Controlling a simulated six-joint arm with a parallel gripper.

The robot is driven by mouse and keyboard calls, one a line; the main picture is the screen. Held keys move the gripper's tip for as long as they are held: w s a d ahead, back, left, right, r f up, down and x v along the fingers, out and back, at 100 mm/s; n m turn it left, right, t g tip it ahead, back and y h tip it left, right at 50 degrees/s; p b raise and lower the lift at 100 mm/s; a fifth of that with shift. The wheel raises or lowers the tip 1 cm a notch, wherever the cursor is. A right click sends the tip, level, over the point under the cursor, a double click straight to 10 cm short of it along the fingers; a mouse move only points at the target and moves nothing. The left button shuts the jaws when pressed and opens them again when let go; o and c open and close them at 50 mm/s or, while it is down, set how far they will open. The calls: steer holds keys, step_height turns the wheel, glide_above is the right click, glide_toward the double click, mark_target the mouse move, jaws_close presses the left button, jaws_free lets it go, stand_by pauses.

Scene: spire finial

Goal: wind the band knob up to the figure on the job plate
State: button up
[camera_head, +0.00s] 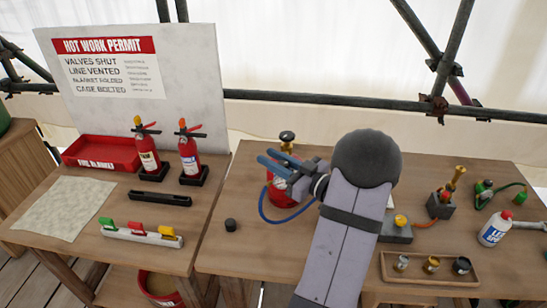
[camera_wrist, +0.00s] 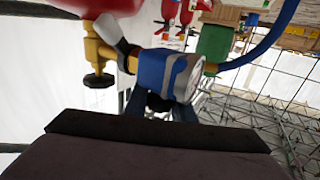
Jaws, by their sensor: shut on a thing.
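My gripper (camera_head: 277,165) is at the red gas cylinder (camera_head: 283,197) on the right-hand bench, its blue fingers in front of the cylinder's upper part. The wrist view shows a blue regulator body with a silver-grey band (camera_wrist: 172,76) close ahead. A dark knob (camera_wrist: 158,103) sits below it, between the blue fingers, which are shut on it. The knob's marks and any figure are not readable. A brass valve with a black handwheel (camera_wrist: 99,80) is beside it. I cannot make out a job plate.
A grey box with a yellow knob (camera_head: 401,220) is right of my arm. A wooden tray (camera_head: 440,279) stands at the front right. A small black cap (camera_head: 231,225) sits left of the hose.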

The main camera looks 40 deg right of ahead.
steer(key=shift+s+a+n+g+y+b, duration=0.3)
steer(key=shift+a+n+g+y, duration=0.15)
steer(key=shift+n+g+y, duration=1.35)
steer(key=shift+s+a+n+g+y+b, duration=0.15)
steer(key=shift+s+a+n+g+y, duration=0.25)
steer(key=shift+n+g+y, duration=1.4)
steer(key=shift+s+a+n+g+y+b, duration=0.35)
steer(key=shift+n+g+y, duration=0.8)
steer(key=shift+y, duration=1.25)
steer(key=shift+a+n, duration=0.1)
steer(key=shift+n, duration=0.25)
steer(key=o, duration=1.1)
steer(key=shift+c, duration=0.2)
steer(key=shift+r, duration=0.1)
step_height(320, 180, up, 10)
steer(key=p, duration=1)
